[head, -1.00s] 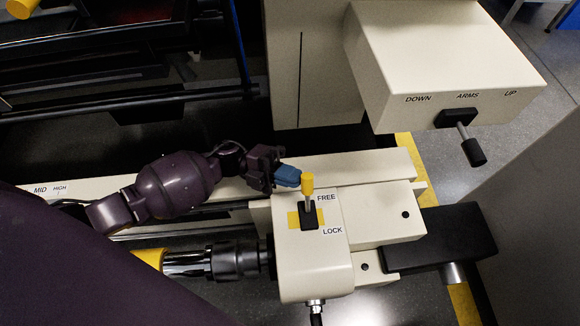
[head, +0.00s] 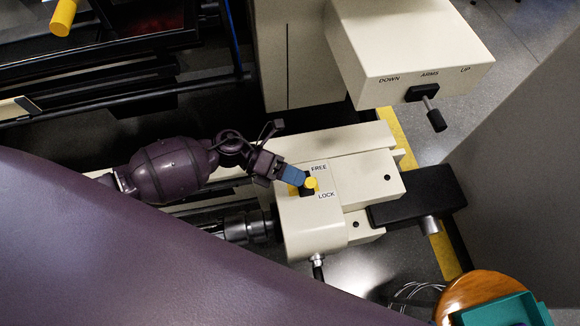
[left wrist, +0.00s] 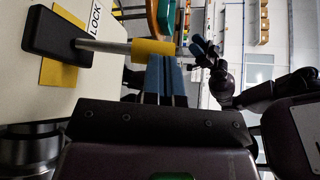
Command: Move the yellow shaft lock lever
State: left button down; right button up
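The shaft lock lever has a yellow knob (head: 311,184) and rises from a black base on a cream housing (head: 312,232). In the head view the knob is between the FREE and LOCK labels. In the left wrist view the knob (left wrist: 153,50) sits on a grey rod, right at my blue fingertips. My left gripper (head: 295,177) is beside the knob, on its left, and seems to touch it. Its fingers (left wrist: 163,72) look closed together, with the knob outside them. What seems to be my right gripper (left wrist: 204,50) shows small in the left wrist view; its opening is unclear.
A cream box (head: 410,50) marked DOWN, ARMS, UP carries another lever (head: 432,113) behind right. A black block (head: 420,195) juts out on the right. A round wooden stool (head: 478,292) with a teal tray (head: 505,312) stands at the lower right.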

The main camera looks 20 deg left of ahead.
pick_arm(q)
jog(key=shift+s+d+f+m+y+p, duration=0.2)
jog(key=shift+s+d+m+y+p, duration=0.3)
jog(key=shift+s+m, duration=0.1)
jog(key=shift+a, duration=0.15)
dwell(0.3)
